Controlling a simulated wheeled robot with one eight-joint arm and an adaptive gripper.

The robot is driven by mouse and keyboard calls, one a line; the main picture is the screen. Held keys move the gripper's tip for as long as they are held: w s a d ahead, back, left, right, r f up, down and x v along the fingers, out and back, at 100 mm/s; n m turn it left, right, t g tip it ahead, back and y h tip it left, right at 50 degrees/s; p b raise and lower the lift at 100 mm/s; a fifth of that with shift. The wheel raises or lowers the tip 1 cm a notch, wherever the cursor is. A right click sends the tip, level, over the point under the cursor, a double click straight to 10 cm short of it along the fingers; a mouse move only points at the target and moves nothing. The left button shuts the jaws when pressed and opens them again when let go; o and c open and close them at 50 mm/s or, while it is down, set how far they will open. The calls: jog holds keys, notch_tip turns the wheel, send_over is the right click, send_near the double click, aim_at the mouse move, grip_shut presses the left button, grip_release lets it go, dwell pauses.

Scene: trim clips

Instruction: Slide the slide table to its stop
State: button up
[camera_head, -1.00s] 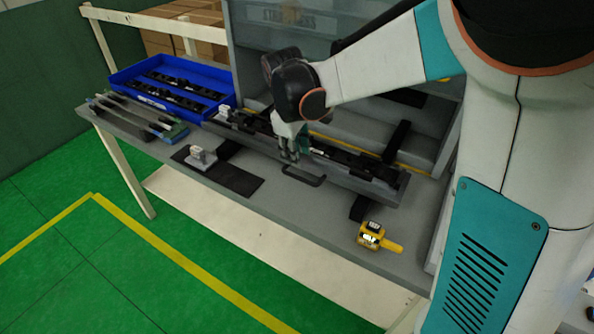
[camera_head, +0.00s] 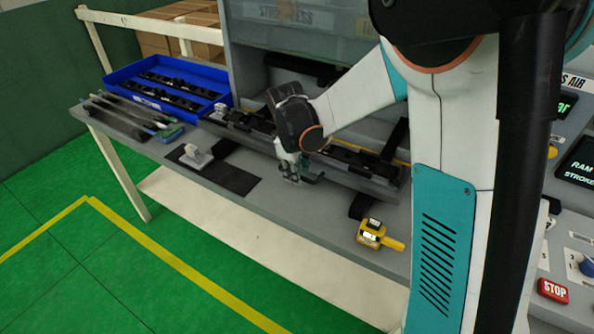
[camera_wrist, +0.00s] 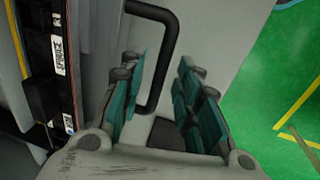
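The slide table (camera_head: 370,187) is a long grey rail carrying black trim parts, lying along the bench. Its black U-shaped handle (camera_wrist: 168,45) sticks out from its front side. In the head view the handle is mostly hidden by my gripper (camera_head: 292,178), which is low at the table's front. In the wrist view my gripper (camera_wrist: 160,64) is open, with teal pads on both fingers. The handle's bar runs between the fingers, nearer the left one, whose pads hide part of it. Whether it touches that finger I cannot tell.
A blue tray (camera_head: 222,112) of black parts stands at the back left. A dark mat (camera_head: 240,181) with a small grey fixture (camera_head: 196,155) lies left of my gripper. A yellow tool (camera_head: 372,234) lies near the bench's front edge. A control panel with a red STOP button (camera_head: 553,291) is at the right.

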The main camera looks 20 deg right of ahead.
grip_shut()
jog(key=shift+w+d, duration=0.1)
jog(key=w+d, duration=0.5)
jog(key=d, duration=0.1)
jog(key=w+d+p, duration=0.1)
jog(key=w+d, duration=1.1)
jog(key=d, duration=0.1)
jog(key=shift+w+p, duration=0.2)
jog(key=shift+p, duration=0.2)
jog(key=shift+w+d, duration=0.1)
jog(key=shift+d, duration=0.05)
jog(key=shift+r, duration=0.1)
jog(key=shift+o, duration=1)
grip_release()
jog(key=shift+w, duration=0.1)
jog(key=shift+d, duration=0.15)
